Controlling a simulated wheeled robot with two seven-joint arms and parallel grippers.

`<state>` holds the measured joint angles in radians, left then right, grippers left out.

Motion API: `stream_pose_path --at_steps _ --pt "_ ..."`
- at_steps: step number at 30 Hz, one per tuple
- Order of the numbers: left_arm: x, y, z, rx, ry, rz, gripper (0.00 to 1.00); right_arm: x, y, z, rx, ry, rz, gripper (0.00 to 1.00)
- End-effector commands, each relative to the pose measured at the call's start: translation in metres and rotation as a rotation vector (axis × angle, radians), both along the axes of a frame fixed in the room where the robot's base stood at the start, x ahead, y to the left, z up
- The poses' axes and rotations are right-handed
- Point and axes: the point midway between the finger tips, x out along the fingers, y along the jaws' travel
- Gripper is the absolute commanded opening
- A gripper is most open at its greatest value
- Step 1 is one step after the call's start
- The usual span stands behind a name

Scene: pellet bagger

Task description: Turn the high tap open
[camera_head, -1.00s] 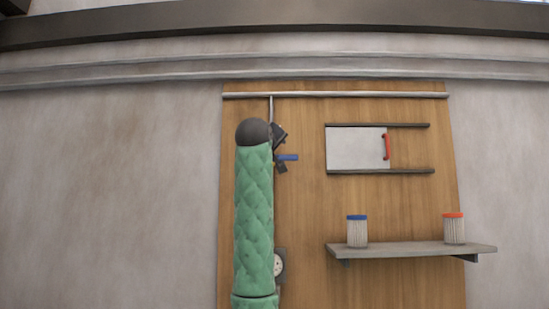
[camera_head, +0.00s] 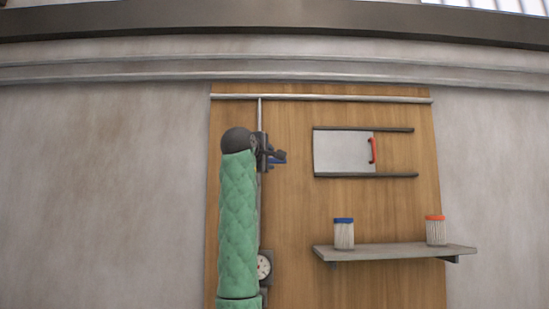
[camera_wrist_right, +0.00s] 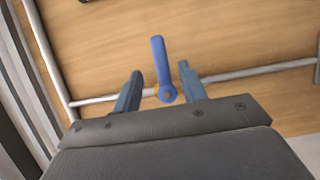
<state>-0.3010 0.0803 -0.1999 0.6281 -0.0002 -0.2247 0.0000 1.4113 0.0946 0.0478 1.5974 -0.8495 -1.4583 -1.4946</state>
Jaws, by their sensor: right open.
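The high tap has a blue lever handle (camera_wrist_right: 160,62) on a grey pipe (camera_wrist_right: 250,72). In the right wrist view the lever stands between the two blue-grey fingers of my right gripper (camera_wrist_right: 160,69), with a visible gap on each side. The fingers are open. In the head view my right gripper (camera_head: 276,154) is at the top of the green-sleeved arm and largely covers the tap. The tap's body is mostly hidden. My left gripper is not in view.
A round gauge (camera_head: 264,267) sits lower on the wooden board (camera_head: 290,220). To the right are a grey sliding door (camera_head: 342,152) with a red handle (camera_head: 372,151) and a shelf (camera_head: 395,252) holding a blue-lidded jar (camera_head: 344,234) and an orange-lidded jar (camera_head: 435,231).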

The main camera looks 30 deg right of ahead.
Motion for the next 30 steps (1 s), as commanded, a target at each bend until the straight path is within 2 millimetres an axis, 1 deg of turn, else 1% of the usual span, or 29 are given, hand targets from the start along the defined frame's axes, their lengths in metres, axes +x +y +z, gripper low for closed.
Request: stream_pose_path --at_steps 1,3,9,12,18,24,25,29,30 --pt "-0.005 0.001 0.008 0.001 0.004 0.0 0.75 0.004 -0.006 0.004 0.002 0.003 -0.001 0.42" --pt "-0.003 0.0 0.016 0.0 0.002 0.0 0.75 0.011 -0.014 0.004 0.0 0.003 0.0 0.42" --pt "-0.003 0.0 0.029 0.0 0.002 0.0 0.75 0.025 -0.033 0.003 0.002 0.001 0.001 0.42" --pt "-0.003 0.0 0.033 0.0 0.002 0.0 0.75 0.029 -0.039 0.001 0.002 0.001 0.001 0.42" --pt "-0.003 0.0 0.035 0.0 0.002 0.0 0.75 0.032 -0.044 0.0 0.001 -0.001 0.001 0.42" --pt "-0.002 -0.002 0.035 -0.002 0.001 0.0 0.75 0.033 -0.044 -0.001 0.001 0.0 0.001 0.42" --pt "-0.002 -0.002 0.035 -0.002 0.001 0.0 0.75 0.033 -0.044 -0.001 0.001 0.0 0.001 0.4" --pt "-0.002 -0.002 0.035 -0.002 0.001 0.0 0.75 0.033 -0.044 -0.001 0.001 0.0 0.001 0.14" --pt "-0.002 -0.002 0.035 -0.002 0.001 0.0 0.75 0.033 -0.044 -0.001 0.001 0.0 0.001 0.06"
